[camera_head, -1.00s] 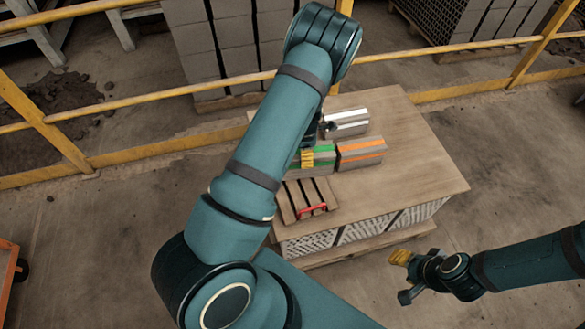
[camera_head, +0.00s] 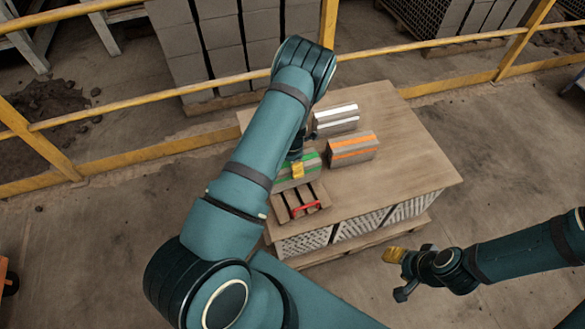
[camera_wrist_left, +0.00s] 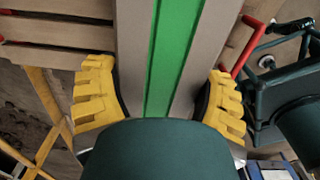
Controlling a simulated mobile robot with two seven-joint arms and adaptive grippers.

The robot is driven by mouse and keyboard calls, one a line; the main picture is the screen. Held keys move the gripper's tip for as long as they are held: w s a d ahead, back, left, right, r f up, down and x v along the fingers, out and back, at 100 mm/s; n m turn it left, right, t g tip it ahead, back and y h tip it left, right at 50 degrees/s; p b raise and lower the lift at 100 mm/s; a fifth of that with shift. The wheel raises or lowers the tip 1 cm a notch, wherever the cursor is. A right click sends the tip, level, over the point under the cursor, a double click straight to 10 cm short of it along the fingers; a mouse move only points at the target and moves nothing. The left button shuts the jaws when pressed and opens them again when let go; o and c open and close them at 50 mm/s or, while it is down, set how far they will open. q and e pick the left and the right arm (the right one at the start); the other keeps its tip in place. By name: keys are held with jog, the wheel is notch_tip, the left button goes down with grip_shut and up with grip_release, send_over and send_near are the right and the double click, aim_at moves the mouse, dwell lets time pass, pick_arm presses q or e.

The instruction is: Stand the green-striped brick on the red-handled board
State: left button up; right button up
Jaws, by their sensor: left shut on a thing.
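The green-striped brick (camera_head: 312,166) is grey with green bands. My left gripper (camera_head: 298,171) is shut on it, with yellow pads on both sides. In the left wrist view the brick (camera_wrist_left: 177,50) fills the middle between the pads. The slatted wooden board (camera_head: 287,205) with a red handle (camera_head: 305,209) lies at the table's front left corner. The brick is over or just behind the board's rear part; I cannot tell if it touches. Slats (camera_wrist_left: 60,32) show beside the brick in the wrist view. My right gripper (camera_head: 398,275) is open and empty, off the table's front right.
An orange-striped brick (camera_head: 353,148) and a white-striped brick (camera_head: 336,120) stand on the wooden table (camera_head: 415,160), right of and behind the held brick. The table's right side is clear. A yellow railing (camera_head: 430,50) and stacked grey blocks (camera_head: 225,45) are behind.

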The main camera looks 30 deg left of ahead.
pick_arm(q)
jog(key=shift+w+f, duration=0.1)
jog(key=shift+f, duration=1.05)
jog(key=shift+f+b, duration=0.15)
jog(key=shift+b, duration=0.15)
jog(key=o, duration=1.2)
jog(key=shift+o, duration=0.2)
